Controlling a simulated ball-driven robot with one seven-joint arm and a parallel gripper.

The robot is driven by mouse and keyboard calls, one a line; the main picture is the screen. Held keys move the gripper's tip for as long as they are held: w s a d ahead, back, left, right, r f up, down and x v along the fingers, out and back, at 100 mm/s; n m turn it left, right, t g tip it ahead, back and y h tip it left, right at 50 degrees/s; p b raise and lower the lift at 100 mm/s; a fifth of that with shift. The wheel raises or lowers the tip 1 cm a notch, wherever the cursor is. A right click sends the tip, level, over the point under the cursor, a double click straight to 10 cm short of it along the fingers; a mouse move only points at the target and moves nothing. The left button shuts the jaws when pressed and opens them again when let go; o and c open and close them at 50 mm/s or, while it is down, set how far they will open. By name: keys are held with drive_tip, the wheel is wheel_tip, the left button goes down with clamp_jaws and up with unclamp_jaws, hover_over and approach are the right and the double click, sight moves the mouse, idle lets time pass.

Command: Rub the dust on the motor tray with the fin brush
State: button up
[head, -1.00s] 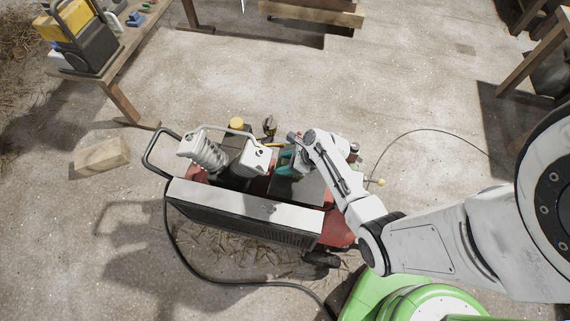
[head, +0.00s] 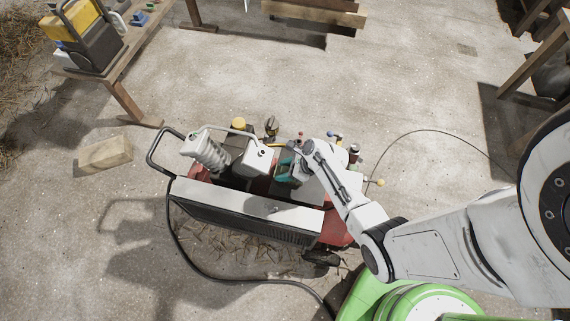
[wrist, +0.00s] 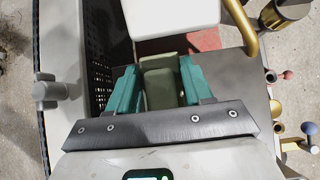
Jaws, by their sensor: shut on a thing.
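My gripper (wrist: 160,88) has two teal fingers, shut on a pale olive-green block between them. I take this block to be the handle of the fin brush (wrist: 160,62); its bristles are hidden. In the head view my gripper (head: 285,172) is low over the red-based machine, right of its white cylinder head. The flat grey surface there, probably the motor tray (wrist: 232,78), lies below and around the gripper. I cannot make out dust on it, and cannot tell whether the brush touches it.
The machine's white-topped side panel (head: 245,205) and a dark perforated guard (wrist: 97,45) stand beside the gripper. A brass pipe (wrist: 243,28) and small coloured knobs (wrist: 288,75) are to the right. A timber block (head: 105,153) lies on the floor, left.

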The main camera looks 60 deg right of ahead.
drive_tip(key=shift+w+d, duration=0.2)
drive_tip(key=shift+d, duration=0.5)
drive_tip(key=shift+w+d, duration=0.2)
drive_tip(key=shift+d, duration=0.45)
drive_tip(key=shift+s+a+p, duration=0.3)
drive_tip(key=shift+a+p, duration=0.15)
drive_tip(key=shift+a, duration=0.35)
drive_tip(key=shift+s+a+p, duration=0.25)
drive_tip(key=shift+a+p, duration=0.15)
drive_tip(key=shift+a, duration=0.35)
drive_tip(key=shift+w+d+f, duration=0.1)
drive_tip(key=shift+w+d, duration=0.15)
drive_tip(key=shift+d, duration=0.3)
drive_tip(key=shift+w+d+b, duration=0.2)
drive_tip(key=shift+d, duration=0.3)
drive_tip(key=shift+w+d+b, duration=0.15)
drive_tip(key=shift+d, duration=0.3)
drive_tip(key=shift+s+a+p, duration=0.3)
drive_tip(key=shift+a+p, duration=0.15)
drive_tip(key=shift+a, duration=0.35)
drive_tip(key=shift+s+a+p, duration=0.3)
drive_tip(key=shift+a+p, duration=0.1)
drive_tip(key=shift+a, duration=0.35)
wheel_tip(320, 180, up, 2)
drive_tip(key=shift+r+p, duration=0.2)
drive_tip(key=shift+p, duration=0.95)
drive_tip(key=shift+r, duration=1.9)
